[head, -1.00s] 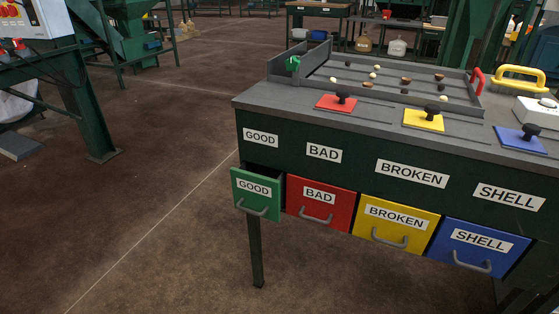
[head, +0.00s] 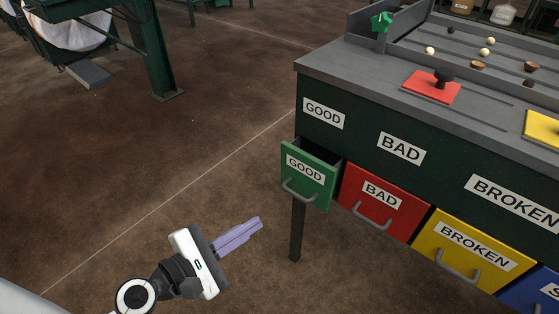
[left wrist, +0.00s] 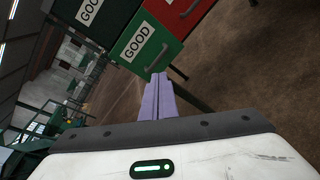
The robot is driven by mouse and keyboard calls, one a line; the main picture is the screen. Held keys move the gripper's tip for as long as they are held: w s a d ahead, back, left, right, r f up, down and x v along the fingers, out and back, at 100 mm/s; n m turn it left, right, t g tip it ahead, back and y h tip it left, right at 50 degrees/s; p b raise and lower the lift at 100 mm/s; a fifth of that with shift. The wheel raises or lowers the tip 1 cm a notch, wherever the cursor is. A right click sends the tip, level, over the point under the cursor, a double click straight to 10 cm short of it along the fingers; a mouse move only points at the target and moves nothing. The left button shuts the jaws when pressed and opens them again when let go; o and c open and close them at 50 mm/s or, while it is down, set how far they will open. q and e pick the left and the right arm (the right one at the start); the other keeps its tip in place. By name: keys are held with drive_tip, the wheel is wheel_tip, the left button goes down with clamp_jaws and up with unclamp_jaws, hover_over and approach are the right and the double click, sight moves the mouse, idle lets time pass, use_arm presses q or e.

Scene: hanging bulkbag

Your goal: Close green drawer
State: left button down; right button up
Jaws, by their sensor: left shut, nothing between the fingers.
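The green drawer (head: 309,177), labelled GOOD, sticks out of the front of the dark green sorting table, with its dark inside showing at the top. Its grey handle (head: 298,190) is on the drawer front. The green drawer also shows in the left wrist view (left wrist: 150,42), ahead of the fingers. My left gripper (head: 257,224), with purple fingers, is shut and empty, to the lower left of the drawer and apart from it in the head view. My right gripper is in neither view.
The red drawer (head: 384,203) and yellow drawer (head: 465,250) sit to the right of the green one. A table leg (head: 298,230) stands below the green drawer. The table top (head: 345,68) overhangs above. Open floor (head: 200,140) lies to the left.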

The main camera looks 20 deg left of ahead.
use_arm(q)
drive_tip(key=w+a+r+n+t, duration=0.25)
drive_tip(key=a+r+n, duration=0.2)
drive_tip(key=n, duration=0.45)
approach(287, 151)
drive_tip(key=shift+t, duration=0.25)
drive_tip(key=x, duration=0.6)
drive_tip(key=shift+w+d+f+p, duration=0.2)
drive_tip(key=shift+f+p, duration=0.05)
drive_tip(key=shift+p, duration=0.15)
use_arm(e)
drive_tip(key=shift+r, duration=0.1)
